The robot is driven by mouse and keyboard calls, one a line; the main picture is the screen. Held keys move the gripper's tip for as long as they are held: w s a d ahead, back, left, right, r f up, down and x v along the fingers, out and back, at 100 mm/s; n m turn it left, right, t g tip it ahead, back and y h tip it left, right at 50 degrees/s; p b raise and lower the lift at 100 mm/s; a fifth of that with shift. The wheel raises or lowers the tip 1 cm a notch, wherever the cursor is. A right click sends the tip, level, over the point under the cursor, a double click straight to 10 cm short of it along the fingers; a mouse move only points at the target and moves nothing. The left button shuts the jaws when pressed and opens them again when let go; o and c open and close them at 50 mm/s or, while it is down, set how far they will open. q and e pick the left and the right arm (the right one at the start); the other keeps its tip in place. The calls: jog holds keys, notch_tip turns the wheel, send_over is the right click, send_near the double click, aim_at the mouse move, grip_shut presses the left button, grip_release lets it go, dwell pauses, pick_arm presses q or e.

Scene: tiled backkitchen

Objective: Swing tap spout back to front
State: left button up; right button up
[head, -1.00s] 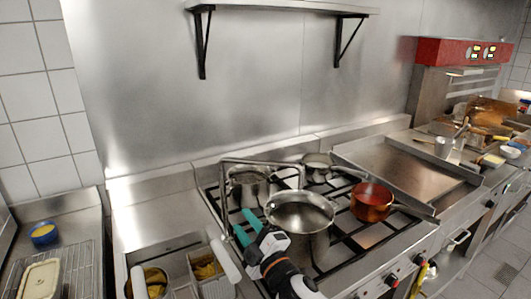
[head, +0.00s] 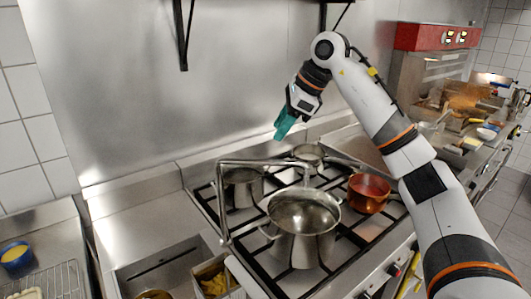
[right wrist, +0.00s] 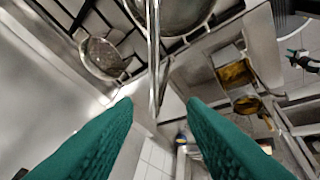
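The tap spout (head: 265,162) is a thin grey metal pipe above the stove. It runs level from a bend at the left, where a long vertical part drops, to a bend above the large pot. In the right wrist view the pipe (right wrist: 153,50) shows beyond and between my fingers. My right gripper (head: 283,124) is raised near the back wall, above and behind the spout, pointing down. Its teal fingers (right wrist: 160,112) are apart, with nothing held. What looks like my left gripper (right wrist: 302,58) shows small at the right wrist view's edge; its opening is unclear.
A large steel pot (head: 302,240) stands on the front burners. A copper pan (head: 368,193) is to its right, and two smaller pots (head: 243,187) (head: 308,156) stand behind. Fryer wells (head: 212,277) lie at left. A shelf bracket (head: 184,35) hangs on the wall.

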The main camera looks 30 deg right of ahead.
aim_at(274, 161)
jog(key=shift+h, duration=0.5)
jog(key=x, duration=0.3)
jog(key=d+p+x, duration=0.1)
jog(key=x, duration=0.2)
jog(key=d+p+x, duration=0.1)
jog(key=x, duration=0.2)
jog(key=shift+s+f, duration=0.2)
jog(key=shift+f, duration=0.55)
grip_shut()
